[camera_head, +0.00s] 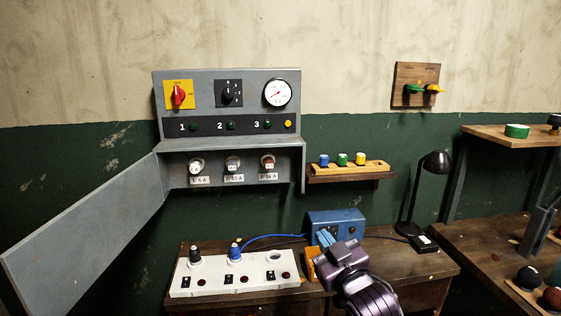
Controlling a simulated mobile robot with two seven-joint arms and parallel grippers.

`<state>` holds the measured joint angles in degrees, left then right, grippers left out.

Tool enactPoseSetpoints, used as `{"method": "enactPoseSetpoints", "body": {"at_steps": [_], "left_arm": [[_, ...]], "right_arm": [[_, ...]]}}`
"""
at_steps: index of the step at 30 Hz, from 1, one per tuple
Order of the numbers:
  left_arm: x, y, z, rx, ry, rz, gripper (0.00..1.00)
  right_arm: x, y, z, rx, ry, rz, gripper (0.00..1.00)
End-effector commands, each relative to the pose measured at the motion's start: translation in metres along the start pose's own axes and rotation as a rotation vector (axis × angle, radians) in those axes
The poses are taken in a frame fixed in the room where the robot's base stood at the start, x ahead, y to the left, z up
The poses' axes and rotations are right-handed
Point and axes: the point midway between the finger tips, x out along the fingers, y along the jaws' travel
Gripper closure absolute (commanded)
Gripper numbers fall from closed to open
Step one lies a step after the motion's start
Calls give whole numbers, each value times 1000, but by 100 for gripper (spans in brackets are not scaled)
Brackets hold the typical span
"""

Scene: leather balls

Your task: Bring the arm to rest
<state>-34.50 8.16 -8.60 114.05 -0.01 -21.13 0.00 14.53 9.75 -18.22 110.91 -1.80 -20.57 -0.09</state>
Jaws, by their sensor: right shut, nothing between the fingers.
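My right gripper (326,240) is in front of the blue box (346,219) on the wooden bench (410,272). Its arm comes in from the bottom, right of the middle. The jaws are shut and hold nothing that I can see. The gripper covers part of the blue box and of an orange piece (310,265) beside it. I cannot tell whether the fingertips touch the box. My left gripper is not in view.
A white panel (215,287) with plugs lies left of the gripper, and a blue cable runs to the box. A grey wall cabinet (226,84) has its door (85,230) open. A black lamp (434,165) and a shelf of coloured pieces (350,170) stand close by.

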Motion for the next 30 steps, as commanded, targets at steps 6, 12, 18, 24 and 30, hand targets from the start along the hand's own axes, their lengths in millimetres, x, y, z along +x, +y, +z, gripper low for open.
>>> {"method": "enactPoseSetpoints", "body": {"at_steps": [6, 12, 18, 24, 30], "left_arm": [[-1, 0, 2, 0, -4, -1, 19], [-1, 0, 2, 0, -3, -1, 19], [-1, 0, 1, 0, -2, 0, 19], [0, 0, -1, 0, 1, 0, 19], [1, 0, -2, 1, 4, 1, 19]], "right_arm": [[-79, 21, 93, 93, -198, 89, 100], [-163, 30, 163, 148, -371, 165, 100], [-260, 25, 222, 188, -558, 229, 100], [-342, 6, 256, 223, -711, 256, 100], [-378, -5, 266, 238, -776, 263, 100]]}}
